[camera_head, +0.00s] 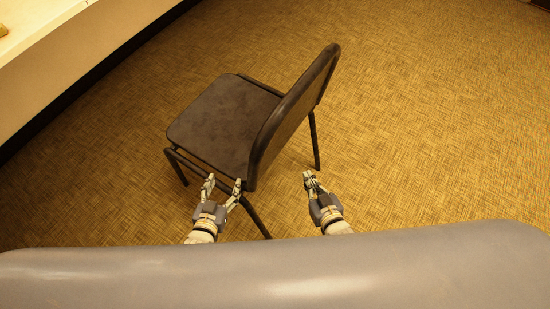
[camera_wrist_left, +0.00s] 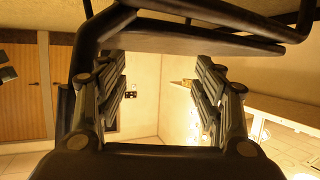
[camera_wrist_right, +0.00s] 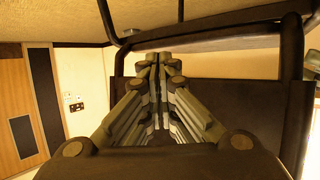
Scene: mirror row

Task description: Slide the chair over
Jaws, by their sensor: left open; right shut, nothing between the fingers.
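A dark chair (camera_head: 225,122) with a padded seat and black legs stands on the floor, its backrest (camera_head: 300,105) on the right side of the seat. My left gripper (camera_head: 222,184) is open at the near edge of the chair, by the lower end of the backrest; I cannot tell whether it touches. In the left wrist view its fingers (camera_wrist_left: 160,90) are spread, with black chair tubing (camera_wrist_left: 88,40) beyond them. My right gripper (camera_head: 309,175) is shut and empty, right of the backrest. In the right wrist view its fingers (camera_wrist_right: 158,65) meet in front of the chair frame (camera_wrist_right: 210,42).
A pale counter or ledge (camera_head: 70,60) with a dark base runs along the upper left. The patterned carpet (camera_head: 440,110) is clear to the right of the chair. Wooden doors (camera_wrist_left: 20,90) show in the left wrist view.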

